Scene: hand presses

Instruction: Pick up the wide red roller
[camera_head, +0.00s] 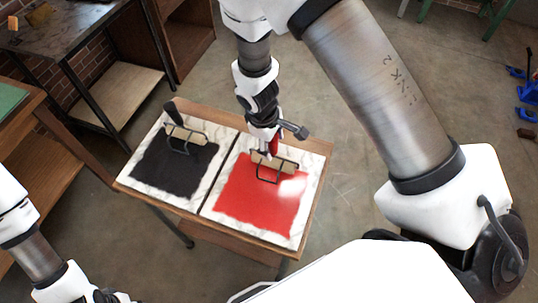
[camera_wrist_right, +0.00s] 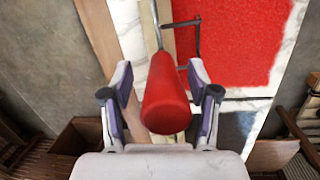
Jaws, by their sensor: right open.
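The wide red roller has a red handle (camera_head: 274,145), a dark wire frame and a pale cylinder (camera_head: 284,166) lying on the far part of the red ink patch (camera_head: 262,200). My right gripper (camera_head: 268,144) is at the handle, pointing down. In the right wrist view the red handle (camera_wrist_right: 166,92) lies between the spread fingers of my right gripper (camera_wrist_right: 162,80), with gaps visible on both sides.
A second roller with a black handle (camera_head: 172,111) lies on the black ink patch (camera_head: 172,165) to the left. Both marble slabs share a small wooden table (camera_head: 326,150). A dark workbench (camera_head: 70,45) stands at back left. Floor right of the table is clear.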

